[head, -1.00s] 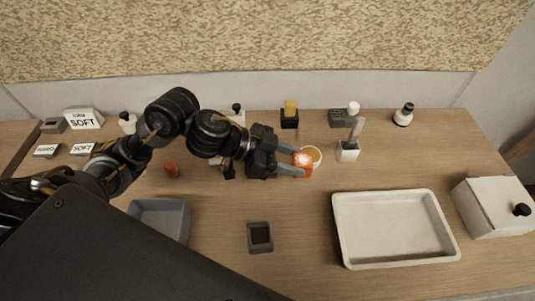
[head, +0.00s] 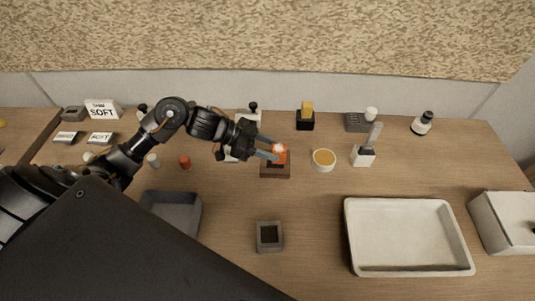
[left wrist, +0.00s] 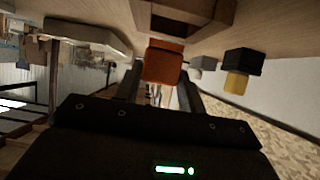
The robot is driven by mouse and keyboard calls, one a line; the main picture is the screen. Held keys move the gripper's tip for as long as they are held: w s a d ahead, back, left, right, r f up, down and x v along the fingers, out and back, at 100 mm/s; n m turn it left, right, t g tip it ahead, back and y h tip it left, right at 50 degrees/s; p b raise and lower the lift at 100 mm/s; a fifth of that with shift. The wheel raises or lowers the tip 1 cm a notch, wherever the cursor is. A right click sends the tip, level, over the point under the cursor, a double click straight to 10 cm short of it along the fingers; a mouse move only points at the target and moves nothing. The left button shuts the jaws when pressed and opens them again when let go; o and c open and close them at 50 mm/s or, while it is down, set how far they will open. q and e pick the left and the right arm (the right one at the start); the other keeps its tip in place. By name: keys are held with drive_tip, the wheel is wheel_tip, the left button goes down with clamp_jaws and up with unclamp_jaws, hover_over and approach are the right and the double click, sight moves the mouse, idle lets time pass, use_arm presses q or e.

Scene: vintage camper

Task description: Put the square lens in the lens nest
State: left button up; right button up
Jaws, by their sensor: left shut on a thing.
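The square lens (head: 281,156) is a small orange-red block with a bright glint, held between the fingertips of my left gripper (head: 276,149). It also shows in the left wrist view (left wrist: 163,63), gripped between the two fingers. A brown wooden block (head: 276,172), which looks like the lens nest, is right below or behind the lens in the head view. In the left wrist view the block (left wrist: 207,22) shows a dark square recess, with the lens apart from it. The lens hides part of the block in the head view. My right gripper is not in view.
A white cup (head: 324,161) with amber contents stands just right of the block. A grey square holder (head: 269,248) lies nearer the front, with a large white tray (head: 408,271) at right and a grey bin (head: 171,212) at left. A yellow-topped black holder (head: 305,121) stands behind.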

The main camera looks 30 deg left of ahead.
use_arm(q)
drive_tip(key=shift+a+f, duration=0.15)
drive_tip(key=shift+f, duration=0.05)
wheel_tip(320, 180, down, 2)
drive_tip(key=shift+w+f+p, duration=0.1)
drive_tip(key=shift+f+p, duration=0.05)
drive_tip(key=shift+p, duration=0.15)
drive_tip(key=shift+a+f, duration=0.1)
drive_tip(key=shift+f, duration=0.2)
drive_tip(key=shift+s+f, duration=0.2)
drive_tip(key=shift+s, duration=0.05)
drive_tip(key=o, duration=0.6)
drive_tip(key=shift+f, duration=0.1)
drive_tip(key=o, duration=0.4)
drive_tip(key=shift+w, duration=0.25)
drive_tip(key=shift+o, duration=0.2)
drive_tip(key=shift+s, duration=0.1)
